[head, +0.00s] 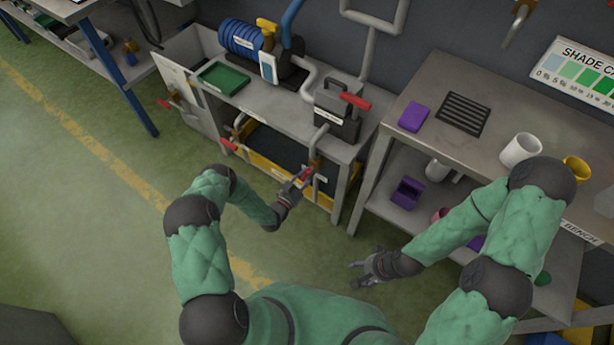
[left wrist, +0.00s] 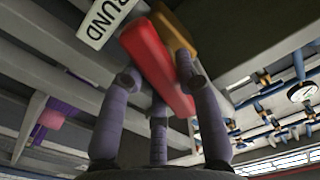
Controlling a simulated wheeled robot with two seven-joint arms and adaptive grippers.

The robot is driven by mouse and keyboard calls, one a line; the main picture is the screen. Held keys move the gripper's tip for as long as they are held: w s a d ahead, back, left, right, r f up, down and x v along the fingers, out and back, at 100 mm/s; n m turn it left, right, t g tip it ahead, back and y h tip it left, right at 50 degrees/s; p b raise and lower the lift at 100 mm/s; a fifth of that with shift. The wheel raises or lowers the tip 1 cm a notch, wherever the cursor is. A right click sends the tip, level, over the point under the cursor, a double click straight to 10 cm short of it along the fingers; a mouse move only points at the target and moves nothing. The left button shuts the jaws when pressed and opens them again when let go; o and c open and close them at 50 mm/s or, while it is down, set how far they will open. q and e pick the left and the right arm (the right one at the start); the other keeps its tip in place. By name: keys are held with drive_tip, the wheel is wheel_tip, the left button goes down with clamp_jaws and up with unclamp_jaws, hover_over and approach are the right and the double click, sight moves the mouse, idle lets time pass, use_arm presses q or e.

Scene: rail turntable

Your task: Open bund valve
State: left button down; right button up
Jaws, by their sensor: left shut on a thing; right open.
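The bund valve has a red lever (head: 307,173) on a brass body, low at the front of the grey bench at the yellow bund tray. In the left wrist view the red lever (left wrist: 150,60) runs between my fingers, with the brass body (left wrist: 176,32) behind it and a white label reading "BUND" (left wrist: 104,20) beside it. My left gripper (head: 298,184) is shut on the red lever; its fingers hide part of it. My right gripper (head: 362,275) is open and empty, low over the floor in front of the right bench.
Another red-handled valve (head: 229,144) sits at the bench's left. A grey box with a red handle (head: 355,101) and a blue pump (head: 240,38) stand on top. The right bench (head: 395,113) carries cups and a purple block. The green floor at left is clear.

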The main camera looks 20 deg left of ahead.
use_arm(q)
drive_tip(key=shift+n, duration=0.6)
drive_tip(key=c, duration=0.9)
unclamp_jaws()
drive_tip(key=v, duration=1.2)
